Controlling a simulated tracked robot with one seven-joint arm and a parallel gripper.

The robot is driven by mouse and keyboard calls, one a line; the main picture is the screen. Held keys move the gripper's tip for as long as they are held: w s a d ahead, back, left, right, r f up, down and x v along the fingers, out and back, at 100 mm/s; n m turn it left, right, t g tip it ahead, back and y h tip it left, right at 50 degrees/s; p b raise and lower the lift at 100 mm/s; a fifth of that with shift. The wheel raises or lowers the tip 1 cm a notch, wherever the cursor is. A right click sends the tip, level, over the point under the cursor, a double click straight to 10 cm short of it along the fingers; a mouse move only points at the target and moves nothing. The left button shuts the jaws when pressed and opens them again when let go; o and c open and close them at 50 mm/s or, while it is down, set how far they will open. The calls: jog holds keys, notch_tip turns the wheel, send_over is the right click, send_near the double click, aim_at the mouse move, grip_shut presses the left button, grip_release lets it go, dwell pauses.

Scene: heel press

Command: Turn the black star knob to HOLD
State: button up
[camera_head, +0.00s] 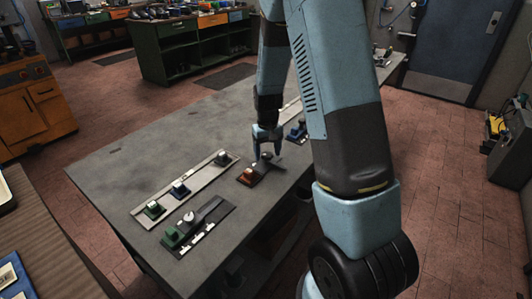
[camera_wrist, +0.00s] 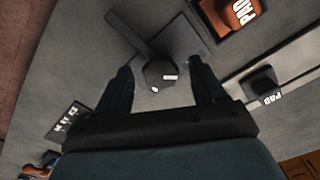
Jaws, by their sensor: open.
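A dark, faceted knob (camera_wrist: 158,74), which looks like the black star knob, sits on a grey plate with a flat bar (camera_wrist: 126,34) running to the upper left in the wrist view. Small white marks show on and beside it; I cannot read HOLD. My gripper (camera_wrist: 158,68) is open, with one finger on either side of the knob. I cannot tell whether the fingers touch it. In the head view my gripper (camera_head: 266,151) points down over the bench, and the knob is small and partly hidden between the fingers.
An orange-brown block marked PAD (camera_wrist: 238,13) stands close to the knob plate, with a black PAD block (camera_wrist: 262,84) on a light strip nearby. On the grey bench (camera_head: 125,180), a green fixture (camera_head: 180,230) stands nearer the camera. The bench's left part is clear.

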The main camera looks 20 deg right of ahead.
jog(key=shift+f, duration=0.25)
jog(key=shift+c, duration=0.5)
